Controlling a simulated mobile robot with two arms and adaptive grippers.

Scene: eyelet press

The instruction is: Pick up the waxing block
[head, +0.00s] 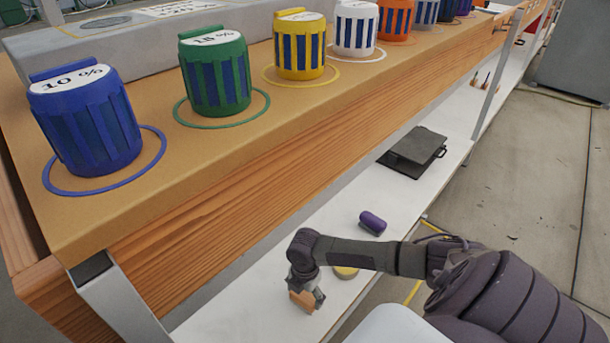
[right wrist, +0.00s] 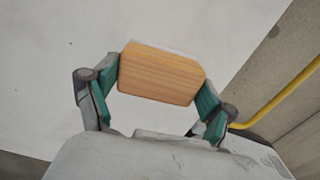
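The waxing block, a wooden block with light brown grain (right wrist: 161,74), sits between the two green-padded fingers of my right gripper (right wrist: 158,88). The fingers meet its two short ends, and the gripper appears shut on it. In the head view the block (head: 302,300) shows as a small orange-brown piece under my right gripper (head: 306,291), over the white lower shelf (head: 240,308). I cannot tell whether it touches the shelf. My left gripper is not in view.
A purple cylinder (head: 372,222) and a yellowish round thing (head: 346,272) lie on the shelf near my right arm. A dark flat device (head: 415,150) lies farther back. The wooden bench (head: 270,170) above carries several coloured ribbed containers. Concrete floor lies right.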

